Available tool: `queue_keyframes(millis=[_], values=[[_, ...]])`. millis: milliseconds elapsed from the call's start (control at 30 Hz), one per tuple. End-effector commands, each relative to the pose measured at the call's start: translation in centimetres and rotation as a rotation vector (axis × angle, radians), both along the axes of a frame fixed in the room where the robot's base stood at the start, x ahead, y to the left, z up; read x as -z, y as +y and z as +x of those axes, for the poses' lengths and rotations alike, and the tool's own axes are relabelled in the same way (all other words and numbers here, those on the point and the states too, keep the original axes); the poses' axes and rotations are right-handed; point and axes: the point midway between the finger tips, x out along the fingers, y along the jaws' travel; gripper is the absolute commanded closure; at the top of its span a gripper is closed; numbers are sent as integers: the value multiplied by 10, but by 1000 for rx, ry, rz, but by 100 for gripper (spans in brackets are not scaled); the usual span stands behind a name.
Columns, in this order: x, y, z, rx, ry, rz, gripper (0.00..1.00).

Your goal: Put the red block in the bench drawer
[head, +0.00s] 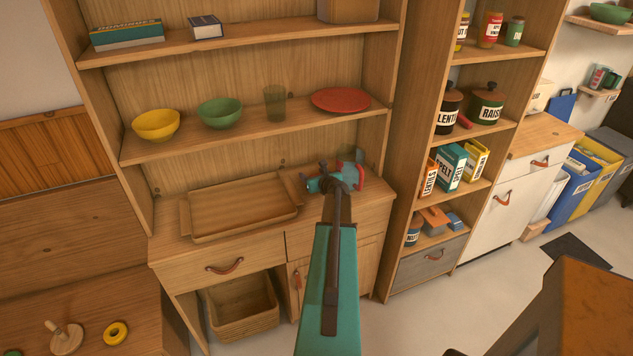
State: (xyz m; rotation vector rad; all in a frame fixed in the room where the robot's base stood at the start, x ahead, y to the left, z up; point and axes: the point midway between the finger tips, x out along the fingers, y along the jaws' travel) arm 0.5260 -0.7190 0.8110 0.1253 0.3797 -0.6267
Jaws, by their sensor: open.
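I cannot pick out a red block for certain. A small red item (464,121) lies between the jars on the tall shelf at right, its shape unclear. Some red also shows around my gripper (342,175), and I cannot tell whether it is part of the gripper. The gripper is open, above the right end of the hutch counter, and partly hidden by my arm. A closed wooden drawer (203,268) with a leather pull sits under the hutch counter. Another closed drawer (520,172) is in the white cabinet at right. I cannot tell which is the bench drawer.
A wooden tray (243,213) covers the left of the counter. Bowls, a glass (275,104) and a red plate (341,99) stand on the shelf above. A basket (240,308) sits below the counter. A table (105,290) is at lower left.

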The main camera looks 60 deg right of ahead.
Motion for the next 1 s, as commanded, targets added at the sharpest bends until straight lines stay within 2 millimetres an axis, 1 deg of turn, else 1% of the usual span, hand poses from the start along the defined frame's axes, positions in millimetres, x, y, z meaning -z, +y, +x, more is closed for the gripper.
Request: queue_keyframes(millis=[600, 667, 800, 900, 1000], values=[[0, -1, 1, 1, 0, 0, 42], [0, -1, 1, 1, 0, 0, 52], [0, -1, 1, 1, 0, 0, 76], [0, -1, 0, 1, 0, 0, 90], [0, -2, 0, 2, 0, -1, 90]])
